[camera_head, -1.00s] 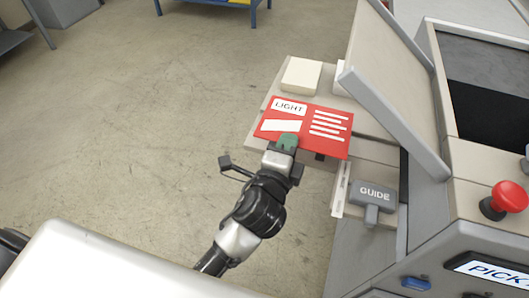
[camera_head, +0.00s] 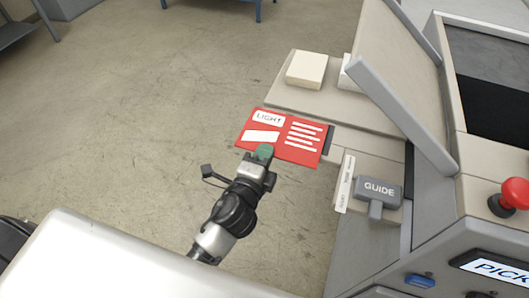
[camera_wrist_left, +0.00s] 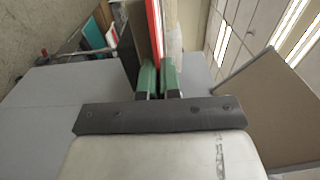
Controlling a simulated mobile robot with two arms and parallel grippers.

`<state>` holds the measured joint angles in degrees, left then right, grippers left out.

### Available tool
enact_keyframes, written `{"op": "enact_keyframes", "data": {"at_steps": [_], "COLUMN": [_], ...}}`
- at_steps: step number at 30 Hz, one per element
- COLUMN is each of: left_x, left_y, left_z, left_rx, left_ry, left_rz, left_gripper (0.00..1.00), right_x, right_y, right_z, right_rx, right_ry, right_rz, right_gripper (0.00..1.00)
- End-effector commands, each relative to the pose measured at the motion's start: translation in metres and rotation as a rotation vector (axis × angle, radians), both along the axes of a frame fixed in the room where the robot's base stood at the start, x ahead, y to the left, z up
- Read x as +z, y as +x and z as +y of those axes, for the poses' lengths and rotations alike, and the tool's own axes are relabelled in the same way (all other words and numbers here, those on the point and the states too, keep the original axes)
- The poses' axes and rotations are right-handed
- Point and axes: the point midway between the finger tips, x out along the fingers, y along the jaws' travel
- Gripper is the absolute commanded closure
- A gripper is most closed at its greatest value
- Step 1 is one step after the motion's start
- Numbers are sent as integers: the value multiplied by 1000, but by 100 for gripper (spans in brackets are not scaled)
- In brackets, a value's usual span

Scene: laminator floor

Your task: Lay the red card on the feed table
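The red card (camera_head: 300,151), with a white LIGHT label and white stripes, is in the head view at centre. My left gripper (camera_head: 264,154) is shut on its near edge. The card appears held up beside the near left side of the beige feed table (camera_head: 352,112), its right end overlapping the table in the picture. I cannot tell the height between them. In the left wrist view, the card (camera_wrist_left: 153,30) shows edge-on as a thin red strip between the green fingertips (camera_wrist_left: 157,78). My right gripper is not in view.
A cream block (camera_head: 306,69) lies on the table's far part, with another pale block partly hidden behind the tilted panel (camera_head: 398,85). The grey GUIDE handle (camera_head: 378,190) and a white scale strip (camera_head: 345,184) are at the near side. A red button (camera_head: 514,193) is at right. Open floor lies left.

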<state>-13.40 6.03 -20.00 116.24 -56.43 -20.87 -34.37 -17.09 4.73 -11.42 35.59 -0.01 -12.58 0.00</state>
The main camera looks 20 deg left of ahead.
Motion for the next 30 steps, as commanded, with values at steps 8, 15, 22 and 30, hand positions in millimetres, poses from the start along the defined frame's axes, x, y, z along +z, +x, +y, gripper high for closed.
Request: {"op": "enact_keyframes", "data": {"at_steps": [8, 15, 22, 30], "left_x": [-3, -2, -3, -5], "left_y": [0, 0, -15, -74], "left_z": [0, 0, 1, 4], "left_rx": [0, 0, 0, 1], "left_ry": [0, 0, -1, -3], "left_rz": [0, 0, 2, 4], "left_gripper": [72, 71, 71, 71], "right_x": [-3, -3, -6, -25], "right_y": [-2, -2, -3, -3], "right_z": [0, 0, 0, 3], "right_rx": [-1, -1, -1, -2], "right_ry": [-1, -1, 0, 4], "right_rz": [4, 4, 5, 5], "right_gripper": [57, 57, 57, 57]}}
